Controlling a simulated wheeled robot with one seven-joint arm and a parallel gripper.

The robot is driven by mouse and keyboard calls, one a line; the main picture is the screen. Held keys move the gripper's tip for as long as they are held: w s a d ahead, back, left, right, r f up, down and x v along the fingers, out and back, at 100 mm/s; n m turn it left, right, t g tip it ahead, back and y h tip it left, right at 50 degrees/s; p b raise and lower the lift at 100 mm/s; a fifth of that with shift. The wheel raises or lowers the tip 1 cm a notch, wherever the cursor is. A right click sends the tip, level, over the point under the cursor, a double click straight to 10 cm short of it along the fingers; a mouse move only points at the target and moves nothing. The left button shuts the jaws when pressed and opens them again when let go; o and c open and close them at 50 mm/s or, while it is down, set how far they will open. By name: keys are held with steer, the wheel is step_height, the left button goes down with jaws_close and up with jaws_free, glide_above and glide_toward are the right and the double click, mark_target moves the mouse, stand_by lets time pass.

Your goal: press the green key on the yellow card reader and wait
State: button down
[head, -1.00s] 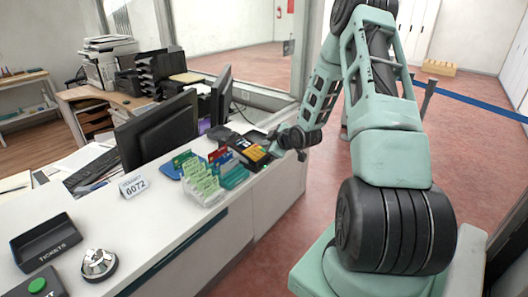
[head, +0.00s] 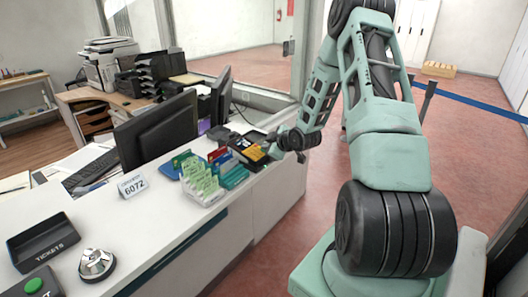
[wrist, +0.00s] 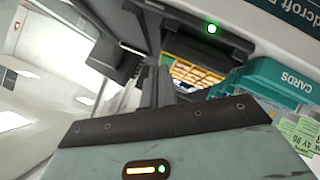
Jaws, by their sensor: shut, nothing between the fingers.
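The yellow card reader (head: 249,151) sits on the counter beyond the card holders. In the wrist view its yellow face with rows of keys (wrist: 190,70) shows beyond my fingers, partly hidden by them. A small green light glows on a dark part above the keypad in the wrist view.
A teal card box (wrist: 278,82) marked CARDS and a rack of green slips (head: 201,183) stand close to the reader. A dark monitor (head: 160,128) and a number sign (head: 133,185) stand along the counter. A bell (head: 96,264) and ticket tray (head: 42,241) are nearer.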

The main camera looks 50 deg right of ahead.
steer(key=shift+r, duration=0.1)
steer(key=shift+s+r+p, duration=0.15)
steer(key=shift+r+p, duration=0.2)
steer(key=shift+r, duration=0.2)
steer(key=r+p, duration=0.1)
steer(key=r, duration=0.1)
steer(key=s+r+p, duration=0.1)
steer(key=r+p, duration=0.1)
steer(key=r, duration=0.1)
steer(key=shift+d, duration=0.1)
stand_by(0.5)
stand_by(0.4)
